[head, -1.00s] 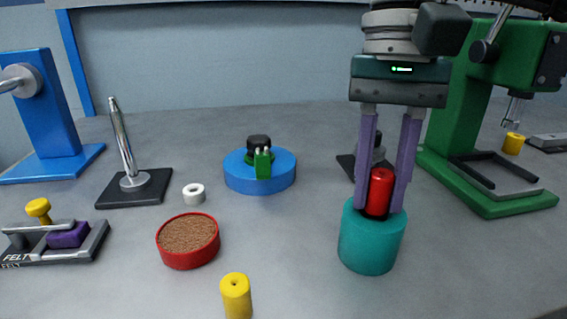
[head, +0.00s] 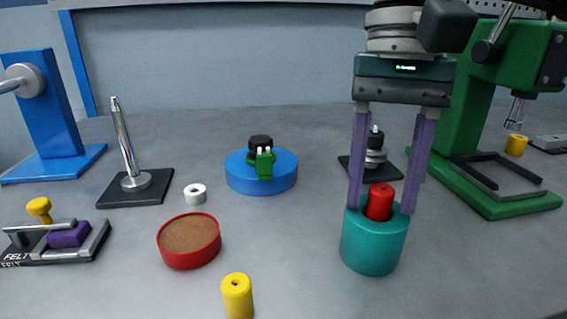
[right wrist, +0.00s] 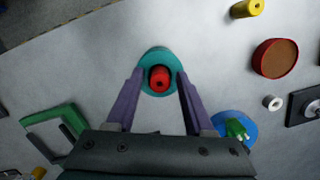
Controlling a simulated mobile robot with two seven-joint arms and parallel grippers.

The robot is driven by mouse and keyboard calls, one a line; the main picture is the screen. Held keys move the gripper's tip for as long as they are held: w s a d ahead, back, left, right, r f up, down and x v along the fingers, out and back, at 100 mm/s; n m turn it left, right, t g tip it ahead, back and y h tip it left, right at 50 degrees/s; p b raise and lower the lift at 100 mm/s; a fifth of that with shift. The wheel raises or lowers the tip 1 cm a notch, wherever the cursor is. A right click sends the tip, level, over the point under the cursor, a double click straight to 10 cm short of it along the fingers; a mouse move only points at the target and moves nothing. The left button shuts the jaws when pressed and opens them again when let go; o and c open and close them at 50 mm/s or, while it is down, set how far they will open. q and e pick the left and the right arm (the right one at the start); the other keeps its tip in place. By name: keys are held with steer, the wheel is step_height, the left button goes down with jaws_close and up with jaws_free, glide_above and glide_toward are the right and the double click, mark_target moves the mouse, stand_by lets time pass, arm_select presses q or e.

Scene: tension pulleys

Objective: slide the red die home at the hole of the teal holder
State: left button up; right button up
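The red die (head: 379,203) stands upright in the hole of the teal holder (head: 373,247), with its top part showing above the rim. In the right wrist view the red die (right wrist: 159,78) sits inside the ring of the teal holder (right wrist: 157,54). My right gripper (head: 383,205) is open, its two purple fingers on either side of the die and apart from it. It also shows in the right wrist view (right wrist: 159,76). How deep the die sits inside the holder is hidden. My left gripper is not in view.
A yellow cylinder (head: 237,295) and a round red tin (head: 189,242) stand left of the holder. A blue disc (head: 261,174) lies behind them. A green press (head: 480,130) stands close on the right. The table in front of the holder is clear.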

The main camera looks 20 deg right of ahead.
steer(key=shift+o, duration=0.7)
steer(key=shift+r, duration=0.1)
steer(key=shift+r+p, duration=1.2)
steer(key=shift+r, duration=0.6)
jaws_close()
